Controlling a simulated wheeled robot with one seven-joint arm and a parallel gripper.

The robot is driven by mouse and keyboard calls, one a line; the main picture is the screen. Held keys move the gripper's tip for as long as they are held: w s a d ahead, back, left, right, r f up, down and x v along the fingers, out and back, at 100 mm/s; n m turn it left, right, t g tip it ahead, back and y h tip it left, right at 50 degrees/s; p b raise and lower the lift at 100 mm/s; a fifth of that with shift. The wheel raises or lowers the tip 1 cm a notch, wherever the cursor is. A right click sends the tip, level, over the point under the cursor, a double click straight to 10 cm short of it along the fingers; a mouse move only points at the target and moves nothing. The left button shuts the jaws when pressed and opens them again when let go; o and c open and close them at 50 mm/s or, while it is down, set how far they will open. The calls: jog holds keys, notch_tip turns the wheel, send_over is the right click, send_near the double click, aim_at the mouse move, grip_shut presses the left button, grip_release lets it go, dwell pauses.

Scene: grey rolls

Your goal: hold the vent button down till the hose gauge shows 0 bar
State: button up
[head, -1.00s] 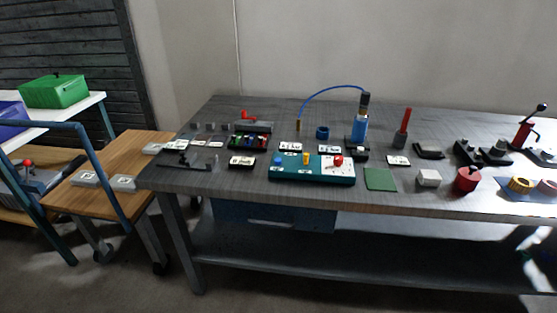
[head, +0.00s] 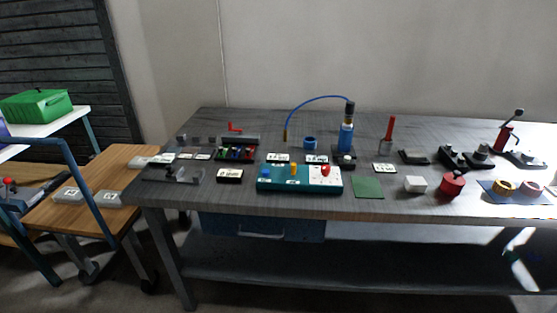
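A teal panel (head: 300,187) lies near the front edge of the grey table, with blue (head: 265,172), yellow (head: 294,168) and red (head: 325,169) controls on top. Behind it stands a blue cylinder (head: 346,137) with a dark top and a small pale knob (head: 347,159) at its foot. A blue hose (head: 316,98) arches left from its top to a brass-coloured end (head: 285,136). I cannot tell which control is the vent button. No gauge reading is legible; the white display cards are too small to read. My gripper is not in view.
The grey table (head: 230,205) also bears a green mat (head: 368,187), a white block (head: 415,184), a red pot (head: 452,184) and black fixtures (head: 470,156) to the right. A wooden trolley (head: 110,175) stands close to its left end.

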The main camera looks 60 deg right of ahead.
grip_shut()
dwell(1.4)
